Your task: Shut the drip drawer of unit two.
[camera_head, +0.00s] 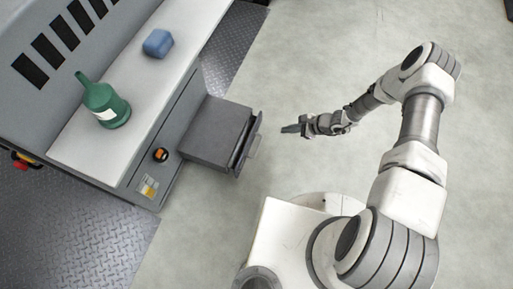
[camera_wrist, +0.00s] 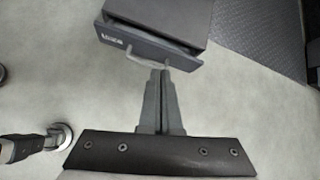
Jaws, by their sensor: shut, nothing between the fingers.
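The drip drawer (camera_head: 215,133) is a dark grey box that stands pulled out from the front of the grey ink unit (camera_head: 166,137). Its front panel carries a pale bar handle (camera_head: 254,146). In the wrist view the drawer front (camera_wrist: 150,42) shows a white label too small to read and the handle (camera_wrist: 146,59). My gripper (camera_head: 283,129) is shut and empty, a short way out from the drawer front. In the wrist view its closed fingertips (camera_wrist: 160,72) lie just below the handle in the picture; I cannot tell whether they touch. No unit number is legible.
A green bottle (camera_head: 106,105) and a blue block (camera_head: 158,43) stand on the unit's pale top. An orange knob (camera_head: 160,155) sits on the unit front beside the drawer. Dark tread plate (camera_head: 75,235) lies around the unit. The pale floor (camera_head: 300,60) beyond the drawer is clear.

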